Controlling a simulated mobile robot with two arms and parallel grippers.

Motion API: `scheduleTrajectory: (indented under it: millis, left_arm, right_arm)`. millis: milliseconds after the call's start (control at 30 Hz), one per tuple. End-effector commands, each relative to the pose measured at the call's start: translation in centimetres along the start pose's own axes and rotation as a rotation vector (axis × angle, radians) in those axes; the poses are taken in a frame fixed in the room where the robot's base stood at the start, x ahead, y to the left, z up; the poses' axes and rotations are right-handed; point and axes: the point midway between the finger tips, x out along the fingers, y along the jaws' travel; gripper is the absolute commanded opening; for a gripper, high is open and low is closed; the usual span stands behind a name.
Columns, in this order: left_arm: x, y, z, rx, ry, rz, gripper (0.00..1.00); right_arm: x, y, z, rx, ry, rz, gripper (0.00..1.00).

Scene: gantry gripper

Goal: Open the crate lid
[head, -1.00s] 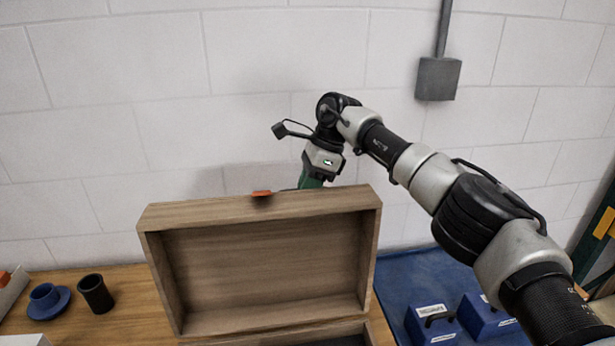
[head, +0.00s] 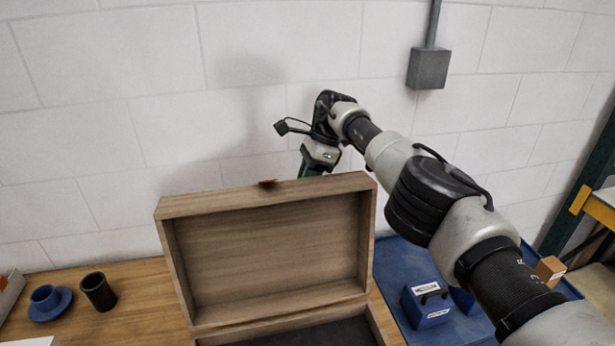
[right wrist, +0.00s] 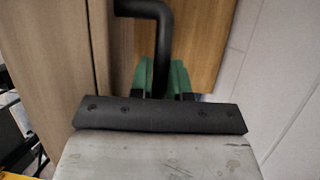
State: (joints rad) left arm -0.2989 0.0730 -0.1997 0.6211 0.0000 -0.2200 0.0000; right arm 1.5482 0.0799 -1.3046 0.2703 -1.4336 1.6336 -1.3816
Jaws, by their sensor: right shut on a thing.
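The wooden crate (head: 290,323) stands on the bench at the bottom of the head view, with part of its dark interior showing. Its lid (head: 265,245) is raised and stands open, inner face toward me, with an orange-red tab on its top edge. My right gripper (right wrist: 162,78) is behind the lid; its green fingers are shut on a black bent handle (right wrist: 150,10) beside the lid's wooden outer face (right wrist: 45,50). In the head view the lid hides the fingertips. My left gripper is not in view.
A blue cup on a saucer (head: 48,303) and a black cup (head: 98,292) stand left of the crate. Blue boxes (head: 427,304) stand on a blue mat to the right, under my right arm. A white block wall is close behind the lid.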

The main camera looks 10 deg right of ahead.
Motion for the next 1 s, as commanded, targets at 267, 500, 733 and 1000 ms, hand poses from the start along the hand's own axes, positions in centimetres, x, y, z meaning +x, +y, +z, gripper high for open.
scheduleTrajectory:
  millis: [267, 500, 733, 1000]
  left_arm:
    - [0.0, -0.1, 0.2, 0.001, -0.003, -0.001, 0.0]
    - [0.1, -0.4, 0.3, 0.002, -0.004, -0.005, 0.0]
    - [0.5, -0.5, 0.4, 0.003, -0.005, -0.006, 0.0]
    - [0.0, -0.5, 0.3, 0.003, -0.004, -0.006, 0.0]
  right_arm:
    - [-0.1, 0.0, 0.2, -0.006, -0.004, 0.0, 0.42]
    - [-0.2, 0.0, 0.1, -0.003, -0.003, 0.0, 0.42]
    - [-2.4, 0.2, 1.2, -0.003, -0.003, -0.002, 0.42]
    - [-3.4, 0.3, 1.5, -0.005, -0.004, -0.002, 0.42]
